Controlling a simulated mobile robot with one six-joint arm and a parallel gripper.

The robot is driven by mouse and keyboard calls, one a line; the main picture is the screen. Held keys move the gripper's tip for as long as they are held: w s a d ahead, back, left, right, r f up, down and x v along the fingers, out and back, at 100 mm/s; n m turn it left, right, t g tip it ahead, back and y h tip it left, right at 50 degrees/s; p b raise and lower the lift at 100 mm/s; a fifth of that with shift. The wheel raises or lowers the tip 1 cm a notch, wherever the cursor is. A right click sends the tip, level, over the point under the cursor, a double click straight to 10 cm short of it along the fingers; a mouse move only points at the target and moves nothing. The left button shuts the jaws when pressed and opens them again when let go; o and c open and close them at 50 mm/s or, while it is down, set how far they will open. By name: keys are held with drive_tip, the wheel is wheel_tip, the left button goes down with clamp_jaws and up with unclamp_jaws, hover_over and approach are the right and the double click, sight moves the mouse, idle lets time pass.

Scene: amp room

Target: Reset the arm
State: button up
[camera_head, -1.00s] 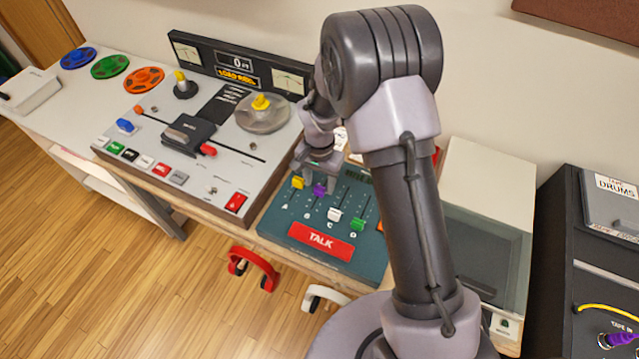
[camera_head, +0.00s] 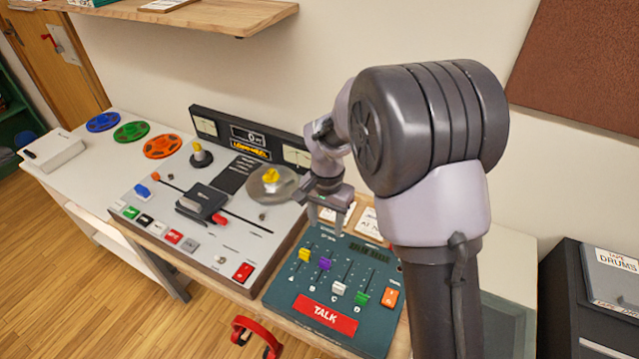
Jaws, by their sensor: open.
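My gripper (camera_head: 327,214) is open and empty. It hangs above the far edge of the teal slider panel (camera_head: 292,300), apart from the slider knobs as far as I can see. My arm rises large in the right half of the view and hides part of the desk behind it. The panel has a yellow knob (camera_head: 305,255), a purple knob (camera_head: 324,263), a white knob (camera_head: 339,288), a green knob (camera_head: 361,299) and a red TALK button (camera_head: 325,314).
A tape machine (camera_head: 240,262) with an upright display (camera_head: 248,136) stands left of the panel. Blue, green and orange reels (camera_head: 162,146) lie at the far left. A wooden shelf (camera_head: 215,17) is above. A dark DRUMS case (camera_head: 572,290) stands right. Red headphones (camera_head: 256,336) hang in front.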

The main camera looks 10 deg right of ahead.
drive_tip(key=s+d+r+t+y+b, duration=0.1)
drive_tip(key=s+d+r+t+b, duration=0.15)
drive_tip(key=s+r, duration=0.75)
drive_tip(key=s+r+n+t+y+b, duration=0.1)
drive_tip(key=s+r+n+t+b, duration=0.1)
drive_tip(key=s, duration=1.1)
wheel_tip(320, 180, up, 3)
drive_tip(key=shift+s+f+t+b, duration=0.1)
drive_tip(key=shift+s+t+b, duration=0.3)
drive_tip(key=shift+t, duration=0.25)
